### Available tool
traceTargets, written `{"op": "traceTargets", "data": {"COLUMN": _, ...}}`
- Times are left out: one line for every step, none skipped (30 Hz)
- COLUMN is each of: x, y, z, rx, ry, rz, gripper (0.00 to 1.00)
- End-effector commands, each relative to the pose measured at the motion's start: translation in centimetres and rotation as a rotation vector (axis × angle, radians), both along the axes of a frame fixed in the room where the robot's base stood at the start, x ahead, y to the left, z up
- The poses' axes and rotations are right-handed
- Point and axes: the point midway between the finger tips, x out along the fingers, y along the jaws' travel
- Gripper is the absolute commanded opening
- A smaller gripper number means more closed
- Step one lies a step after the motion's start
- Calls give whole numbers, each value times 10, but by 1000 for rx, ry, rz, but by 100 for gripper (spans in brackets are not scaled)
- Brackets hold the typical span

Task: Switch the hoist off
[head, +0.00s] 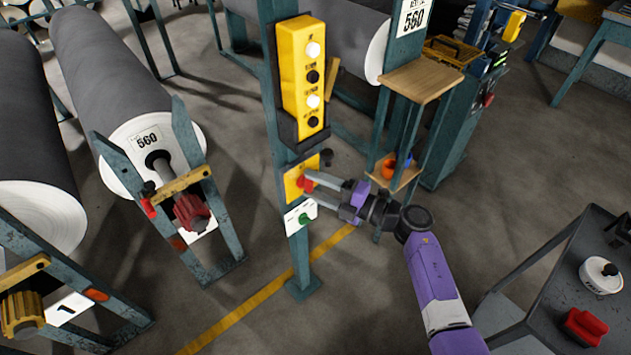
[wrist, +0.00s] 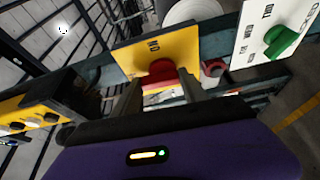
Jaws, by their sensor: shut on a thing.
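A red knob (head: 306,183) sits on a yellow plate (head: 292,185) on the teal post. My gripper (head: 311,182) reaches it from the right, and its fingers are shut on the red knob. In the wrist view the red knob (wrist: 161,72) shows between the fingers, in front of the yellow plate (wrist: 128,58). The knob's exact turn is partly hidden by the fingers. Below it on the post is a white plate with a green knob (head: 304,219); the green knob (wrist: 281,42) also shows in the wrist view.
A yellow button box (head: 301,65) with white and black buttons hangs above on the teal post (head: 270,60). Large grey rolls (head: 100,70) lie left. A dark cart (head: 560,270) is at lower right.

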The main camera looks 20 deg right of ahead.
Motion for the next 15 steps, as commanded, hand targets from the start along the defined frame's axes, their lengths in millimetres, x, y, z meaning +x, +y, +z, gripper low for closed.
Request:
{"op": "traceTargets", "data": {"x": -1, "y": 1, "z": 1, "rx": -17, "ry": -4, "rz": 1, "gripper": 10}}
{"op": "traceTargets", "data": {"x": -1, "y": 1, "z": 0, "rx": -27, "ry": -6, "rz": 1, "gripper": 10}}
{"op": "traceTargets", "data": {"x": -1, "y": 1, "z": 0, "rx": -38, "ry": -10, "rz": 1, "gripper": 10}}
{"op": "traceTargets", "data": {"x": -1, "y": 1, "z": 0, "rx": -45, "ry": -12, "rz": 1, "gripper": 10}}
{"op": "traceTargets", "data": {"x": -1, "y": 1, "z": 0, "rx": -51, "ry": -15, "rz": 1, "gripper": 10}}
{"op": "traceTargets", "data": {"x": -1, "y": 1, "z": 0, "rx": -58, "ry": -17, "rz": 1, "gripper": 10}}
{"op": "traceTargets", "data": {"x": -1, "y": 1, "z": 0, "rx": -62, "ry": -19, "rz": 1, "gripper": 10}}
{"op": "traceTargets", "data": {"x": -1, "y": 1, "z": 0, "rx": -66, "ry": -20, "rz": 1, "gripper": 10}}
{"op": "traceTargets", "data": {"x": -1, "y": 1, "z": -1, "rx": -70, "ry": -22, "rz": 1, "gripper": 10}}
{"op": "traceTargets", "data": {"x": -1, "y": 1, "z": -1, "rx": -72, "ry": -22, "rz": 1, "gripper": 10}}
{"op": "traceTargets", "data": {"x": -1, "y": 1, "z": -1, "rx": -73, "ry": -22, "rz": 1, "gripper": 10}}
{"op": "traceTargets", "data": {"x": -1, "y": 1, "z": -1, "rx": -75, "ry": -22, "rz": 1, "gripper": 10}}
{"op": "traceTargets", "data": {"x": -1, "y": 1, "z": -1, "rx": -76, "ry": -22, "rz": 1, "gripper": 10}}
{"op": "traceTargets", "data": {"x": -1, "y": 1, "z": -1, "rx": -76, "ry": -22, "rz": 1, "gripper": 10}}
{"op": "traceTargets", "data": {"x": -1, "y": 1, "z": -1, "rx": -76, "ry": -23, "rz": 1, "gripper": 10}}
